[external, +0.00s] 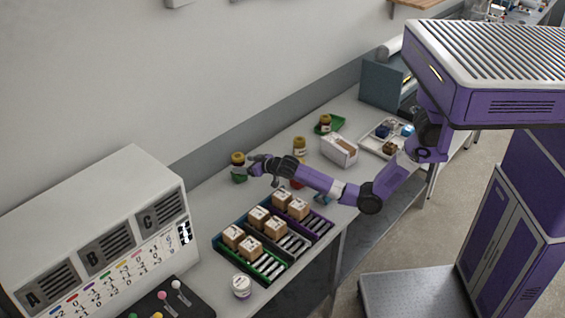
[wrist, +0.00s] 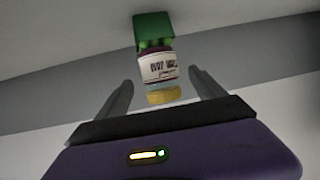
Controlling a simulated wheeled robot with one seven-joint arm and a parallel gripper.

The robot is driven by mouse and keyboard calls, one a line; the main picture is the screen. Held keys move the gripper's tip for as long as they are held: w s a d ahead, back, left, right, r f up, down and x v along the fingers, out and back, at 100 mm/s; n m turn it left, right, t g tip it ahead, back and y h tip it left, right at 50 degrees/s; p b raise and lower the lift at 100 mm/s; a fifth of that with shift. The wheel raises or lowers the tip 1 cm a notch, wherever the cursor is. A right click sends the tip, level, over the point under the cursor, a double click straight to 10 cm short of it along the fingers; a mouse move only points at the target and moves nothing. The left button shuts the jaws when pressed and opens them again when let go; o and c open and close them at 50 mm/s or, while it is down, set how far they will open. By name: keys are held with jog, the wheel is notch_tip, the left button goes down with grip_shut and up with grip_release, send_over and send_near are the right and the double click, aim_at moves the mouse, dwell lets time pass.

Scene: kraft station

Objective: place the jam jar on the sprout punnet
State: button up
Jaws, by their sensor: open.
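The jam jar (external: 238,160) has a dark body, a pale label and a yellow lid. In the external view it stands on the green sprout punnet (external: 239,177). The wrist view, upside down, shows the jar (wrist: 158,68) against the punnet (wrist: 153,25), with green sprouts at the punnet's edge. My gripper (external: 251,164) is open beside the jar. In the wrist view its fingers (wrist: 160,80) lie apart on either side of the jar, with visible gaps. Whether the jar rests fully on the punnet is hard to tell.
Another yellow-lidded jar (external: 299,146) stands behind my arm, and one more (external: 326,122) is at a green tray (external: 337,121). A white box (external: 339,149) and a pale tray (external: 370,142) stand farther right. Crates with brown boxes (external: 233,235) and a white tub (external: 241,286) are in front.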

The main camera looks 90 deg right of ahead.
jog(key=shift+p+v, duration=0.55)
jog(key=shift+v, duration=0.85)
jog(key=shift+s, duration=0.15)
jog(key=s+a+r+n+t+h+p, duration=0.1)
jog(key=s+r+t+p, duration=0.15)
jog(key=s, duration=0.35)
jog(key=s+a+r+n+t+p, duration=0.1)
jog(key=s+r, duration=0.2)
jog(key=s, duration=0.4)
jog(key=s+a+f+n+y+b, duration=0.1)
jog(key=s+a+f+y, duration=0.1)
jog(key=s+a, duration=0.3)
jog(key=s+a+f+n+t+y+b, duration=0.1)
jog(key=s+a+f+n+y, duration=0.1)
jog(key=s+a, duration=0.4)
jog(key=s+a+f+n+y+b, duration=0.1)
jog(key=s+a+f+y+b, duration=0.1)
jog(key=s+a, duration=0.4)
jog(key=shift+a+f+t+y, duration=0.25)
jog(key=shift+a+f+y, duration=0.65)
jog(key=shift+a+f, duration=0.6)
jog(key=s+a+r+n+y, duration=0.1)
jog(key=s+a+r, duration=0.1)
jog(key=s, duration=0.6)
jog(key=s+a+r+n+y, duration=0.1)
jog(key=s+a+r, duration=0.1)
jog(key=s, duration=0.7)
jog(key=shift+a+r, duration=0.35)
jog(key=shift+r, duration=0.3)
